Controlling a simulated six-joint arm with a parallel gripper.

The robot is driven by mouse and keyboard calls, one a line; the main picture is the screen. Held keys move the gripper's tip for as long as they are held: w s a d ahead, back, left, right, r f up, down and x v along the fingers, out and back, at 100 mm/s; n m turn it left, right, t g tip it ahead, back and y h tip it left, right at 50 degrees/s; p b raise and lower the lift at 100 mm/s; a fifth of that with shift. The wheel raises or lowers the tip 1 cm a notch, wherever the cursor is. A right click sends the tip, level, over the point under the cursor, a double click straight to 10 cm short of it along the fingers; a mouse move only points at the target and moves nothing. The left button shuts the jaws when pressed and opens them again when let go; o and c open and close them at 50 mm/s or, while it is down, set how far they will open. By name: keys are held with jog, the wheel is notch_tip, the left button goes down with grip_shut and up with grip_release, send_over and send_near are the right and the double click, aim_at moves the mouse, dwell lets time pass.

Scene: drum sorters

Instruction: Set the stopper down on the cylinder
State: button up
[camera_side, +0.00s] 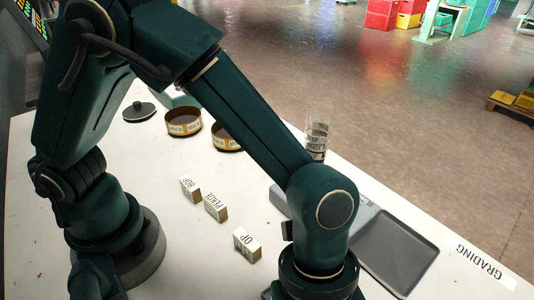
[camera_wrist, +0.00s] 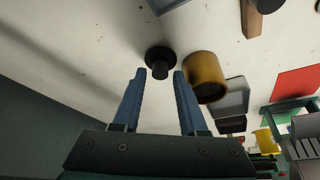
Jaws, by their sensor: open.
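In the wrist view, my gripper (camera_wrist: 157,76) is open, with its two blue fingers apart and nothing between them. Just beyond the fingertips is a black disc with a short stalk (camera_wrist: 160,60), which looks like the stopper. Right beside it is an amber-brown cylinder-shaped thing (camera_wrist: 205,78) with a dark end. In the side view, a clear glass cylinder (camera_side: 317,138) with a printed label stands behind my arm, its lower part hidden. A black knobbed lid (camera_side: 139,111) lies at the far left. I cannot tell whether it is the wrist view's black disc. My gripper is not visible there.
Two short round labelled drums (camera_side: 184,122) (camera_side: 227,138) stand on the white table. Several labelled blocks, including the one marked OP (camera_side: 247,243), stand nearer. A grey tray (camera_side: 397,256) lies at the right, beside a GRADING label (camera_side: 485,263). The table edge and floor lie beyond.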

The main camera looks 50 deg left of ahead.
jog(key=shift+s+d+f, duration=0.15)
jog(key=shift+f, duration=0.4)
jog(key=shift+c, duration=0.4)
grip_shut()
